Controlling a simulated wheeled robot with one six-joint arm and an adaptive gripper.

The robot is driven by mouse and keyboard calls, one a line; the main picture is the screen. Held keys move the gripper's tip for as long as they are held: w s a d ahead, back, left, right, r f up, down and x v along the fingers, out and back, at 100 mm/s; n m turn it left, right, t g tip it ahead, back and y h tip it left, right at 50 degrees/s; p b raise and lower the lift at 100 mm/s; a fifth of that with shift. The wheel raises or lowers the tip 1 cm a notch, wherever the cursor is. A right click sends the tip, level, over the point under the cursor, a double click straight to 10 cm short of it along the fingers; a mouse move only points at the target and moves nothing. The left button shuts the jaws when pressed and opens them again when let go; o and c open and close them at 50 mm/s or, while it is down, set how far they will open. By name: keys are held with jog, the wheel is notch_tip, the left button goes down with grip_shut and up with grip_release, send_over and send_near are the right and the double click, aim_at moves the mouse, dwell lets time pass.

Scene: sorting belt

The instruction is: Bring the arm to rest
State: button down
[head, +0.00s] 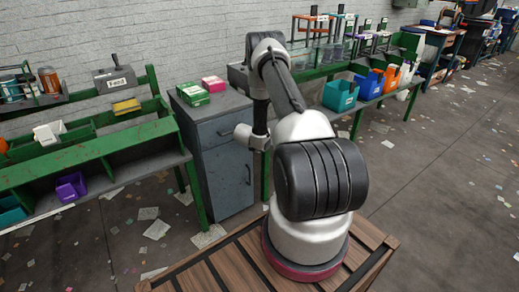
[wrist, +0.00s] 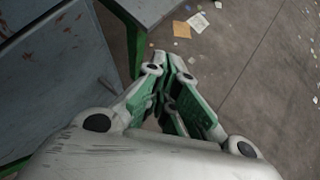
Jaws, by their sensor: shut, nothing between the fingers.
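My gripper (wrist: 168,68) shows in the wrist view, with its pale and green fingers drawn together and nothing between them. The fingers point away over the littered concrete floor (wrist: 235,75), apart from any object. In the head view my arm is folded, its elbow raised in front of the back wall and its wrist low beside the grey cabinet (head: 228,165). My gripper cannot be made out there, behind my arm.
The grey cabinet carries a green box (head: 192,94) and a pink box (head: 214,84). A green-framed bench (head: 95,150) stands left. Teal (head: 340,95), blue (head: 368,85) and orange (head: 391,78) bins sit on a rack at the right. Open floor with paper scraps lies right.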

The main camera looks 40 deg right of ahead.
jog(key=s+d+r+m+g+h, duration=0.1)
jog(key=s+d+r+m+g, duration=0.15)
jog(key=s, duration=0.35)
jog(key=s+d+r+m+g, duration=0.2)
jog(key=s+m, duration=0.2)
jog(key=s, duration=0.2)
jog(key=s+a+r+m+g+y, duration=0.15)
jog(key=s+r+m, duration=0.35)
jog(key=r, duration=0.5)
jog(key=s+a+r+m+g, duration=0.1)
jog(key=s+r+m+g, duration=0.25)
jog(key=s+r, duration=0.4)
jog(key=s+a+r+m+t+y, duration=0.2)
jog(key=s+a+r+t, duration=0.1)
jog(key=a+r, duration=0.6)
jog(key=s+a+r+m+t+y, duration=0.3)
jog(key=s+a+r, duration=0.3)
jog(key=a+r, duration=0.4)
jog(key=s+a+r+m+t+y, duration=0.2)
jog(key=s+a+r+m+t, duration=0.1)
jog(key=a+r, duration=0.6)
jog(key=shift+s+a+r+t, duration=0.3)
jog(key=shift+s+a+t, duration=0.2)
jog(key=shift+s, duration=0.65)
